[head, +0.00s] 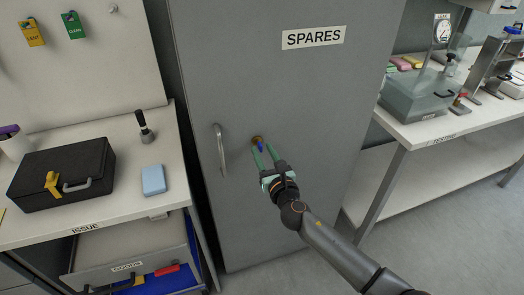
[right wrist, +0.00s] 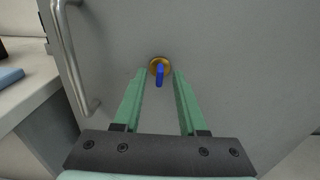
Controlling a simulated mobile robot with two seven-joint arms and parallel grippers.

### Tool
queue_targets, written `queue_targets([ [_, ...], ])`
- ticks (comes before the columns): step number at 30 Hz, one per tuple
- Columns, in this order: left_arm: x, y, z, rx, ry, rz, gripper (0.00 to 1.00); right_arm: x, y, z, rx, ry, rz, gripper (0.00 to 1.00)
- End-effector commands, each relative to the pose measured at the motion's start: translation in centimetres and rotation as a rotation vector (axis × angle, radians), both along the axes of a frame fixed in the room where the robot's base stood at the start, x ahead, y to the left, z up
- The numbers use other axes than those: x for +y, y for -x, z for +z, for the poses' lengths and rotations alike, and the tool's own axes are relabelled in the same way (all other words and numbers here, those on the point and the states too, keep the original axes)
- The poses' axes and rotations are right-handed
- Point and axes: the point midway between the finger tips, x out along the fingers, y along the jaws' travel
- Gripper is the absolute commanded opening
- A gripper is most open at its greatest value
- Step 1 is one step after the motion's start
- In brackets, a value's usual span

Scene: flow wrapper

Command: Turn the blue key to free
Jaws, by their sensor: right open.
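The blue key (head: 261,149) sits in a round brass lock (head: 257,140) on the grey SPARES cabinet door (head: 300,80). In the right wrist view the blue key (right wrist: 159,76) hangs down from the brass lock (right wrist: 160,63), tilted only slightly. My right gripper (head: 264,152) is at the lock with its green fingers pointing at the door. In the right wrist view the gripper (right wrist: 158,80) is open, one finger on each side of the key, with gaps showing on both sides. My left gripper is not in view.
The cabinet's metal handle (head: 221,148) is left of the lock. The ISSUE bench (head: 110,215) at left holds a black case (head: 62,175) and a blue block (head: 153,180); its drawer (head: 140,262) stands open. Another bench (head: 430,130) is at right, with clear floor before it.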

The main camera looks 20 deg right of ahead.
Motion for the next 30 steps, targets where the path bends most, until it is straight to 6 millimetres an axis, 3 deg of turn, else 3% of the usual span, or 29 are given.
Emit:
queue_targets([
  [4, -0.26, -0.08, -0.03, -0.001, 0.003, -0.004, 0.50, 0.10, -1.09, -0.01, 0.000, -0.002, 0.001, 0.41],
  [14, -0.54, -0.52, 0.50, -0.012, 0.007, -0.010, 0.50, 0.08, -1.33, 0.00, 0.001, -0.002, 0.001, 0.41],
  [25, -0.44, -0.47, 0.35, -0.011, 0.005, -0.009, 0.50, 0.08, -1.30, -0.01, 0.001, -0.002, 0.001, 0.00],
  [30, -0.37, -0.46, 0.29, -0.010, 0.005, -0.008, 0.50, 0.08, -1.29, -0.02, 0.001, -0.001, 0.001, 0.00],
])
